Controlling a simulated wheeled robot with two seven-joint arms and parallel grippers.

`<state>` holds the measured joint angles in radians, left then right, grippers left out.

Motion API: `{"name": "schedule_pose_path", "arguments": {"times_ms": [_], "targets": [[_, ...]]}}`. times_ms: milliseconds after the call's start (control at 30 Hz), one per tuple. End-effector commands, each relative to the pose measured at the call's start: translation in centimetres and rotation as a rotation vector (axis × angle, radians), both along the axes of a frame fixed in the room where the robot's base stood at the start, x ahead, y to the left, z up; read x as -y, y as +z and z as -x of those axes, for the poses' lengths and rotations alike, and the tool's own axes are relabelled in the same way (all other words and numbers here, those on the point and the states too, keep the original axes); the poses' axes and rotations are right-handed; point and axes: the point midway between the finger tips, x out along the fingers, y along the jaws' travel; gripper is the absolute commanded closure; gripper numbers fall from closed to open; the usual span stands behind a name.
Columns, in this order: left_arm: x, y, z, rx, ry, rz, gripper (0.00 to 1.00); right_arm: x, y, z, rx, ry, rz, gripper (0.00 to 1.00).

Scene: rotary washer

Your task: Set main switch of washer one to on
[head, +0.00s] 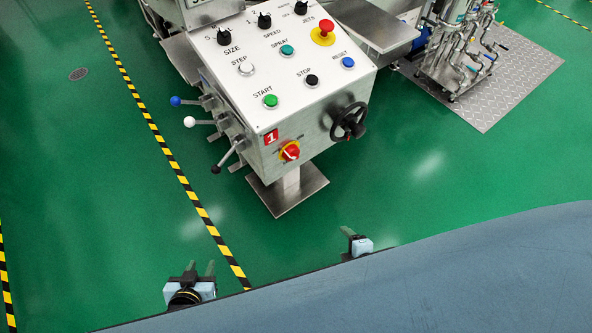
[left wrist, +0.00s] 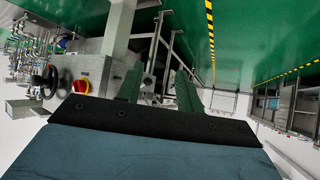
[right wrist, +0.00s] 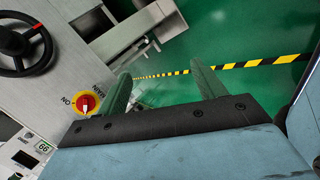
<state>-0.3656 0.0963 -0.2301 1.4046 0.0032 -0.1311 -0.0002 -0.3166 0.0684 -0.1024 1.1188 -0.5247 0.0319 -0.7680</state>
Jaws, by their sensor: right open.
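The main switch (head: 289,151) is a red knob on a yellow plate, low on the front of the control box (head: 240,100) with a red "1" label (head: 271,138). It also shows in the left wrist view (left wrist: 81,86) and, with "ON" and "MAIN" lettering beside it, in the right wrist view (right wrist: 87,103). I cannot tell its setting for sure. My left gripper (head: 201,270) is open and empty, below and left of the box in the head view. My right gripper (head: 348,234) is open and empty, below and right of the switch, apart from it.
A black handwheel (head: 348,121) sticks out right of the switch. Levers with blue, white and black knobs (head: 190,122) stick out on the left side. Buttons and dials cover the top panel. Pipework (head: 465,45) stands at the back right. Green floor in front is clear.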

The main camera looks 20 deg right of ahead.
Motion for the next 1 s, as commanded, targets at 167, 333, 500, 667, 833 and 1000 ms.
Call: {"name": "schedule_pose_path", "arguments": {"times_ms": [167,333,500,667,833,1000], "targets": [[2.4,6.4,-5.8,0.312,-0.014,0.09,0.64,-0.7,1.5,-6.6,0.309,0.319,0.349,0.31],[3.6,15.0,-7.6,0.6,-0.024,0.176,0.64,-1.4,4.8,-10.7,0.577,0.563,0.757,0.31],[3.7,23.0,-6.3,0.851,-0.03,0.255,0.64,-2.1,7.9,-12.7,0.78,0.729,1.169,0.31],[3.2,28.0,-4.1,1.006,-0.033,0.306,0.64,-2.6,9.9,-13.3,0.881,0.811,1.45,0.31],[2.9,30.3,-2.9,1.072,-0.034,0.327,0.64,-2.8,11.0,-13.5,0.917,0.842,1.578,0.31],[2.9,30.8,-2.7,1.084,-0.034,0.33,0.64,-3.5,11.3,-15.2,0.923,0.845,1.59,0.31]]}}
